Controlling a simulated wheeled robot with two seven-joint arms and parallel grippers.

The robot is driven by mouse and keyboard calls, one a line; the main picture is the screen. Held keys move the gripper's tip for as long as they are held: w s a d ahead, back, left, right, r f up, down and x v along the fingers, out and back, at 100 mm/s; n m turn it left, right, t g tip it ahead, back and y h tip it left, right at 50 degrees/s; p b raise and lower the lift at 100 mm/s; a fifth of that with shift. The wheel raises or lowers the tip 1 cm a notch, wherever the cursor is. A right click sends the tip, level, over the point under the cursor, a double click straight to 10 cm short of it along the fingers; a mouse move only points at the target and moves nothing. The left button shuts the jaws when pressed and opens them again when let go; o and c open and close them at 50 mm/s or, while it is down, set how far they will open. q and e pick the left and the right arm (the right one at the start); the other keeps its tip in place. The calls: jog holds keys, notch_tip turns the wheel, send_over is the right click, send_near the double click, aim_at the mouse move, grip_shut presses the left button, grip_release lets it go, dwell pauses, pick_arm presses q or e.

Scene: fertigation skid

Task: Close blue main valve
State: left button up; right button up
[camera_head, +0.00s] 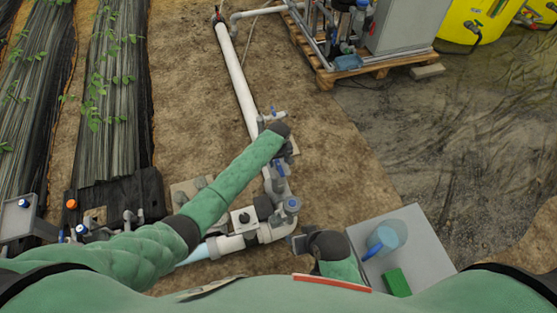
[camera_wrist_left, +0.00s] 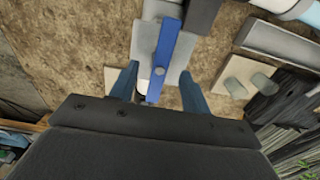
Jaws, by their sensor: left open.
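The blue valve handle (camera_wrist_left: 165,42) shows in the left wrist view as a long flat bar with a round bolt, on a grey fitting. My left gripper (camera_wrist_left: 159,72) is open, with one finger on each side of the bar and a visible gap to each. In the head view my left gripper (camera_head: 273,121) is over the upper part of the pipe assembly, and its dark wrist hides part of what lies beneath. My right gripper (camera_head: 299,243) is low beside the pipe; its jaws are too unclear to read.
Other blue-grey valves (camera_head: 291,205) sit lower on the line. A grey table (camera_head: 428,257) holds a blue jug (camera_head: 383,240) and a green block (camera_head: 397,283). Bare soil lies right of the pipe.

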aim_at(279, 165)
pick_arm(q)
jog(key=shift+f+b, duration=0.65)
jog(key=shift+f, duration=1.2)
